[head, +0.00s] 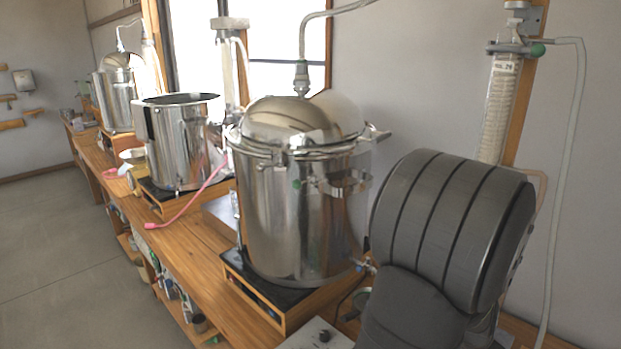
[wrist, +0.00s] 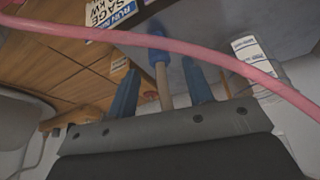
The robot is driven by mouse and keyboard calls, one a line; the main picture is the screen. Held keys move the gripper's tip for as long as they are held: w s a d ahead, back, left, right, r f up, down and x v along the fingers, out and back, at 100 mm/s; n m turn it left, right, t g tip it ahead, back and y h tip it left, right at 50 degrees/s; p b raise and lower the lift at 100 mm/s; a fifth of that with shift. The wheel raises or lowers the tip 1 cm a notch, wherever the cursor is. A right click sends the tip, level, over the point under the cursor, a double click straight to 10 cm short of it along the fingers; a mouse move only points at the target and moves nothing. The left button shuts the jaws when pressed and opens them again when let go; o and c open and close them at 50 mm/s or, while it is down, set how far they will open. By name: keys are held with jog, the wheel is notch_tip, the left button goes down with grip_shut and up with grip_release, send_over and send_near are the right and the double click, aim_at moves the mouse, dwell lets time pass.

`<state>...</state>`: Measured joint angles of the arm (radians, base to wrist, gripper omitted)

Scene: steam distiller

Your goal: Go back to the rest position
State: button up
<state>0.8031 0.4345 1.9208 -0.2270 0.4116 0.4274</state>
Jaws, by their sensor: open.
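My gripper (wrist: 160,78) shows in the wrist view as a grey mount with blue fingers standing up from it, spread apart. A thin tan rod with a blue top (wrist: 158,52) stands between them; I cannot tell whether it touches either finger. A pink hose (wrist: 190,52) crosses the wrist view in front of the fingers. In the head view my dark grey arm fills the lower right, and the gripper itself is hidden there.
A closed steel distiller (head: 295,200) stands on a burner on the wooden bench (head: 185,262), close to my arm. An open steel pot (head: 180,145) stands behind it, with a pink hose (head: 190,205) hanging down. A glass condenser (head: 498,110) is on the right wall. The floor at left is clear.

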jog(key=v, duration=0.8)
jog(key=x, duration=1.2)
jog(key=shift+f, duration=0.3)
jog(key=shift+d+r, duration=0.1)
jog(key=shift+r, duration=0.2)
jog(key=r, duration=0.2)
jog(key=s+r, duration=0.1)
jog(key=r, duration=0.1)
jog(key=shift+r, duration=0.1)
jog(key=s+d+r, duration=0.3)
jog(key=s+r, duration=0.4)
jog(key=s, duration=0.3)
jog(key=w+d+r, duration=0.1)
jog(key=w+d, duration=0.1)
jog(key=d, duration=1.3)
jog(key=shift+w+d+r, duration=0.2)
jog(key=shift+r, duration=0.15)
jog(key=shift+o, duration=0.2)
